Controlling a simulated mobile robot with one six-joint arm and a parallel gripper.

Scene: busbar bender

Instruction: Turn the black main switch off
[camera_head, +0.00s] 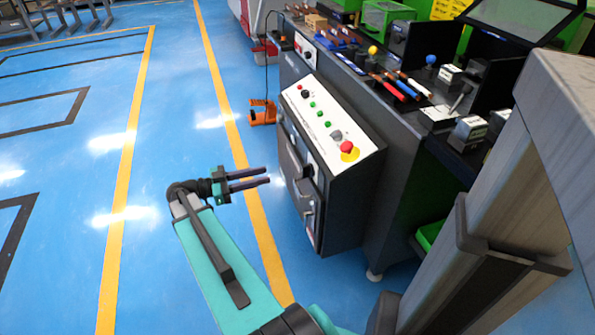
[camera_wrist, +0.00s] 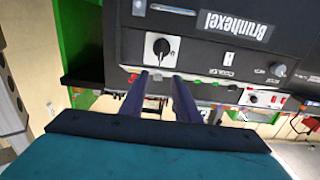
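The black main switch (camera_wrist: 161,47) is a rotary knob on a light square plate on the dark machine front. It shows in the wrist view, just beyond and above the fingertips. Its exact setting is too small to read. My gripper (camera_wrist: 162,77) has its two dark fingers apart, with an empty gap between them. In the head view my gripper (camera_head: 268,178) points right at the front of the machine's control box (camera_head: 345,205), with space between the fingertips and the box. The switch cannot be made out clearly in the head view.
A white control panel (camera_head: 322,122) with green buttons, knobs and a red emergency button (camera_head: 347,147) slopes on top of the box. An orange foot pedal (camera_head: 262,112) lies on the floor beyond my gripper.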

